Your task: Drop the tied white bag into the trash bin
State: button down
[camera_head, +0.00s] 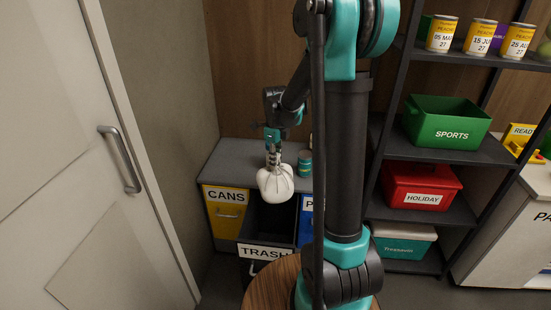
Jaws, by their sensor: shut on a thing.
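The tied white bag (275,185) hangs from my gripper (273,155), which is shut on its top. The bag appears in front of or above the trash bin (264,250), a dark pulled-out drawer with a "TRASH" label on its front. The bag overlaps the bin's dark opening in the picture. I cannot tell how high it is above the rim. My arm's dark column hides part of the area to the bin's right.
A yellow "CANS" drawer (226,213) is left of the bin, and a partly hidden blue drawer (306,222) is right. A can (305,163) stands on the grey counter (235,160). A round wooden top (262,292) is in front. Shelves with green (447,118) and red (420,184) boxes stand right.

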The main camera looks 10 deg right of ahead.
aim_at(276, 183)
jog(key=shift+f, duration=5.75)
jog(key=c, duration=1.4)
grip_release()
jog(key=shift+o, duration=0.2)
notch_tip(276, 183, up, 12)
jog(key=shift+s, duration=0.1)
